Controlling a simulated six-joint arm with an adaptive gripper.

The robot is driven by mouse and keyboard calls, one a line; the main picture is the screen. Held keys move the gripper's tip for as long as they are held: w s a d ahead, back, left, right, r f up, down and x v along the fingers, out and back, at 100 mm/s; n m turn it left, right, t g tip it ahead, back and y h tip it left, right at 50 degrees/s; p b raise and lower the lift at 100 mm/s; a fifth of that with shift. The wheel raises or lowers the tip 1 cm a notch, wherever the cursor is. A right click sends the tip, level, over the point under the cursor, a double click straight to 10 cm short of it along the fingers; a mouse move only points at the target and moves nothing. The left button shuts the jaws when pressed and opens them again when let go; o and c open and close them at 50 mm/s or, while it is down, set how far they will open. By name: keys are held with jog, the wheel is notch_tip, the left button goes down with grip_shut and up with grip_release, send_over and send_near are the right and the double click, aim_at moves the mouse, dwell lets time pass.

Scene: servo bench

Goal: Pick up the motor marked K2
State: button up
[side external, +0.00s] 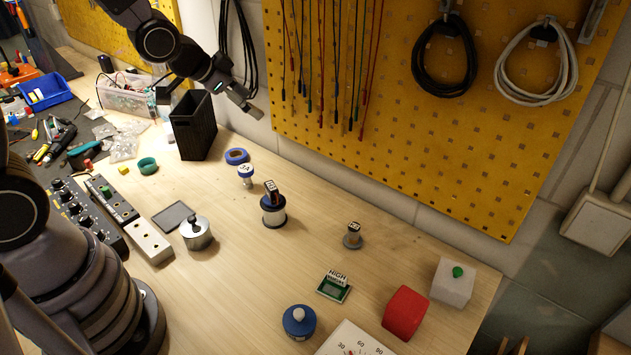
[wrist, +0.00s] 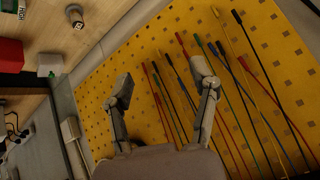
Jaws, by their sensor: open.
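Several small upright pieces with labels on top stand on the wooden bench in the side view. One is a dark blue and white spool-like piece (side external: 273,212) with a dark label. One is a small grey piece (side external: 353,237) to its right. One is a white and blue piece (side external: 246,174) behind it. The labels are too small to read, so I cannot tell which is K2. My gripper (side external: 245,103) is high above the back of the bench, near the yellow pegboard, away from all of them. In the wrist view my gripper (wrist: 161,80) is open and empty.
A black bin (side external: 194,125) stands below my gripper. The yellow pegboard (side external: 400,150) with hanging leads (side external: 335,60) rises behind. A lidded metal pot (side external: 196,233), red block (side external: 404,313), white box (side external: 452,284) and blue round piece (side external: 299,322) stand around. The bench middle is mostly clear.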

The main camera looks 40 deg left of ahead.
jog(key=w+d+f+m+h, duration=0.25)
jog(key=d+f, duration=0.25)
jog(key=f, duration=0.6)
jog(key=t+h, duration=0.2)
jog(key=h, duration=0.3)
send_near(349, 227)
jog(key=x, duration=1)
jog(key=shift+w+d+f, duration=0.15)
jog(key=shift+w+f, duration=0.05)
grip_shut()
